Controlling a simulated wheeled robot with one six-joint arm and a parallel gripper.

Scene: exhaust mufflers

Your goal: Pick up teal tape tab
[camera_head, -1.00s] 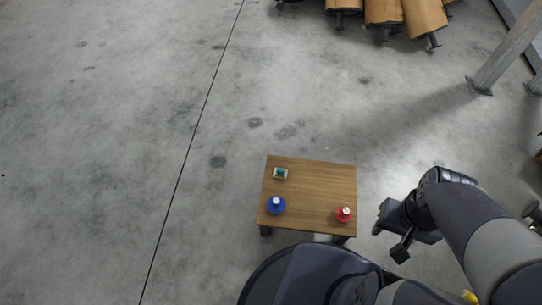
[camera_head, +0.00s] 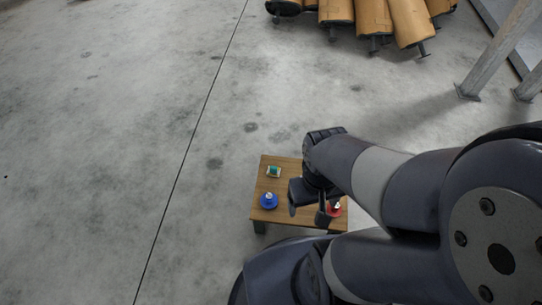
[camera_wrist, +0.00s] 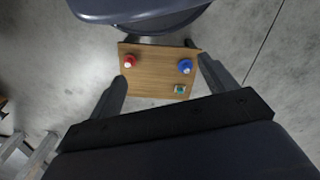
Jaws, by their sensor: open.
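The teal tape tab (camera_head: 273,171) is a small teal piece on a pale base at the far left of a small wooden table (camera_head: 285,168). In the wrist view the tab (camera_wrist: 179,89) lies near the table's lower right corner, close to the right finger. My gripper (camera_head: 306,207) is open and empty, above the right part of the table. In the wrist view my gripper's two fingers (camera_wrist: 163,78) are spread wide, with the table beyond and between them.
A blue round object (camera_head: 268,202) with a white top stands at the table's near left. A similar red one (camera_head: 335,209) at the right is partly hidden by my gripper. Brown mufflers (camera_head: 370,17) lie at the back. Open concrete floor (camera_head: 110,150) spreads to the left.

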